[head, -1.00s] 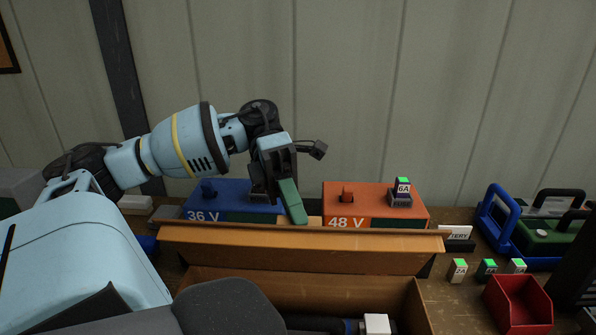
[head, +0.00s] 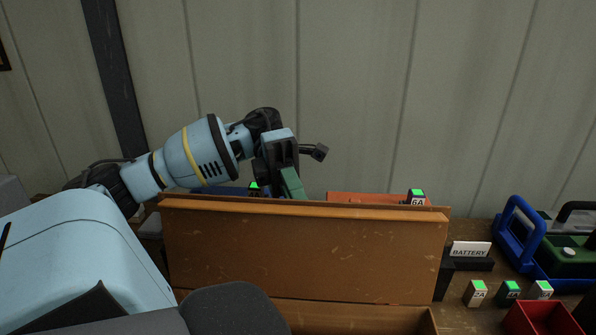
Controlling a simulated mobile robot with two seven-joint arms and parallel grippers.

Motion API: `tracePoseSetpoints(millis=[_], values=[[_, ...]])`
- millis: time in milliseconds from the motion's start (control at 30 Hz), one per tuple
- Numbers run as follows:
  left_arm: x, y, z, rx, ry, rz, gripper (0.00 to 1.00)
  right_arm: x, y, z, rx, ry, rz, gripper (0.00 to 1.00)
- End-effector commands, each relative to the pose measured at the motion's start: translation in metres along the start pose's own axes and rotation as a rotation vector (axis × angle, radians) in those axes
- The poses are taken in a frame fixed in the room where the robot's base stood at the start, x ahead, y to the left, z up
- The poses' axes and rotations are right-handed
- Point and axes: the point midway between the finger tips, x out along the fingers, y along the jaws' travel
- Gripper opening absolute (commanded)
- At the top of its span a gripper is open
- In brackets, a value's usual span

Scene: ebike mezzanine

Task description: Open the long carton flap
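The long carton flap (head: 305,250) is a wide brown panel that stands steeply along the far side of the open carton (head: 355,318). Its upper edge is level with the tops of the chargers behind it. My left gripper (head: 292,184) reaches in from the left, above and just behind the flap's upper edge. Its green fingers point down, and their tips are hidden behind the flap. I cannot tell whether they touch it or whether they are apart. My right gripper is not in view.
An orange charger (head: 375,198) with a 6A block (head: 416,197) is mostly hidden behind the flap. To the right are a BATTERY sign (head: 470,250), small labelled blocks (head: 511,292), a red bin (head: 545,318) and a blue-handled carrier (head: 522,228).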

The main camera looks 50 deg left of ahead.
Motion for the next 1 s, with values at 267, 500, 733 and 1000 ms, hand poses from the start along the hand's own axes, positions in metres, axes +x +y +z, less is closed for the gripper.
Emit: tracePoseSetpoints(millis=[267,500,733,1000], values=[[0.0041,0.0215,-0.0027,-0.024,0.023,0.022,0.0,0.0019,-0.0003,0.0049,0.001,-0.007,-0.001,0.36],[0.0047,0.0217,-0.003,-0.023,0.025,0.022,0.0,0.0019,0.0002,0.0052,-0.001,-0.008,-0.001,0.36],[0.0047,0.0215,-0.0029,-0.023,0.025,0.021,0.23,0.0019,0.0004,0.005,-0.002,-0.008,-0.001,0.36],[0.0038,0.0205,-0.0026,-0.024,0.022,0.023,0.22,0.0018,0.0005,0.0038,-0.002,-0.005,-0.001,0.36]])
